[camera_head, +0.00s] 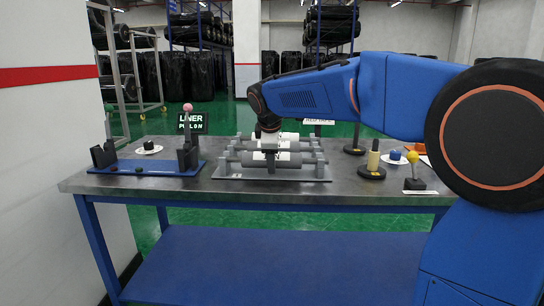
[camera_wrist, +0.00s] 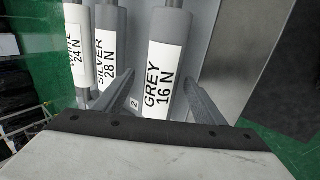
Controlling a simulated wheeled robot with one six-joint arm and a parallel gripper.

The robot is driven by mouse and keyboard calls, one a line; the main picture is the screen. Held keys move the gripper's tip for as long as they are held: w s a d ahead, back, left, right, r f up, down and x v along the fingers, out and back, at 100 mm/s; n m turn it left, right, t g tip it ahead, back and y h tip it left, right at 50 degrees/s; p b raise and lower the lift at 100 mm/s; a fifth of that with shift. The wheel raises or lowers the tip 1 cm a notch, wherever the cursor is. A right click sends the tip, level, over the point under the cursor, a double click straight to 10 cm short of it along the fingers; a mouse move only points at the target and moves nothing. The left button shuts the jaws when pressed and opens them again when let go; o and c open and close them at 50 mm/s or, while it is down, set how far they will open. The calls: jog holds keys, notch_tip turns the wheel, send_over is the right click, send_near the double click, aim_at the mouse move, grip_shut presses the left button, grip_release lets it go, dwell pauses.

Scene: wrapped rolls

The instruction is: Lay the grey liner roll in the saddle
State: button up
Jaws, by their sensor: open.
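The grey liner roll (camera_wrist: 168,30) has a white label reading "GREY 16 N" and lies in the rack in the wrist view. My gripper (camera_wrist: 162,76) is open, with one finger on each side of this roll. I cannot tell whether the fingers touch it. In the head view my gripper (camera_head: 268,142) is over the rack of rolls, pointing down, and partly hides them. A blue base with black upright supports, which looks like the saddle (camera_head: 146,169), stands at the table's left with nothing lying across it.
The silver roll (camera_wrist: 108,40) and the white roll (camera_wrist: 79,45) lie left of the grey one. The grey rack plate (camera_head: 230,172) sits mid-table (camera_head: 210,186).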

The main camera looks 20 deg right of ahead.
jog(key=v, duration=1.7)
jog(key=shift+r, duration=0.25)
jog(key=shift+s, duration=0.1)
jog(key=s+d+f+m, duration=0.3)
jog(key=s+f+m, duration=0.1)
jog(key=s+f, duration=0.6)
jog(key=s+d+f+m+g+y, duration=0.1)
jog(key=s+d+f+m, duration=0.3)
jog(key=s+f, duration=0.7)
jog(key=s+d+f+m+y, duration=0.1)
jog(key=s+d+f+m, duration=0.2)
jog(key=s+f+m, duration=0.3)
jog(key=s+f, duration=0.5)
jog(key=s, duration=0.1)
jog(key=shift+g, duration=0.3)
jog(key=shift+d, duration=0.15)
